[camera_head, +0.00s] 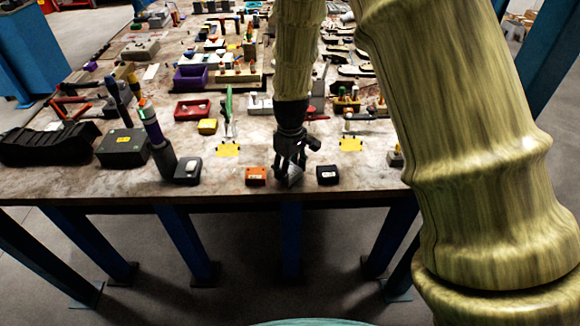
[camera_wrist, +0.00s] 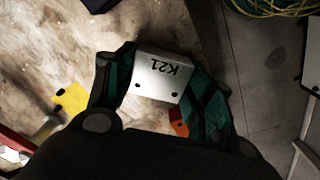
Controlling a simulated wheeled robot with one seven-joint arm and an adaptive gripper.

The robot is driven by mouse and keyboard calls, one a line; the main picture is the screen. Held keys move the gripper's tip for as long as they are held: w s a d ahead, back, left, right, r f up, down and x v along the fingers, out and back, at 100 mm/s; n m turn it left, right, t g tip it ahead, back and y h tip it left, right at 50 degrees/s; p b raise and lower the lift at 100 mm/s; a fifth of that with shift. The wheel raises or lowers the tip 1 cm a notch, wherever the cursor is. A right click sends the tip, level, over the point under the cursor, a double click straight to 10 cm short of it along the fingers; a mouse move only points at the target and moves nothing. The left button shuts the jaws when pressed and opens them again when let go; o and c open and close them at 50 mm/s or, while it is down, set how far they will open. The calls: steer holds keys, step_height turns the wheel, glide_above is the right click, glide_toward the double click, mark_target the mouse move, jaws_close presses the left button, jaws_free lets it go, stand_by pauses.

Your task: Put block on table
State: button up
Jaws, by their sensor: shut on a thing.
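A pale grey-white block marked "K21" (camera_wrist: 158,76) is between the two fingers of my gripper (camera_wrist: 163,88) in the wrist view, and the fingers are shut on it. In the head view my gripper (camera_head: 291,165) points down at the front edge of the table (camera_head: 230,187). The block shows there as a small grey shape (camera_head: 294,177) between the fingertips, partly hidden by them. I cannot tell whether the block touches the table top or is just above it.
An orange box (camera_head: 256,176) lies just left of my gripper and a black box (camera_head: 327,175) just right. Yellow notes (camera_head: 228,150) lie behind. A dark grey box (camera_head: 187,170) stands further left. Many tools and trays crowd the table behind. The front edge is close.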

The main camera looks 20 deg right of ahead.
mark_target(290, 171)
steer(key=shift+f, duration=0.2)
steer(key=o, duration=1.2)
step_height(290, 171, up, 12)
steer(key=shift+r+b, duration=0.15)
steer(key=shift+b, duration=0.7)
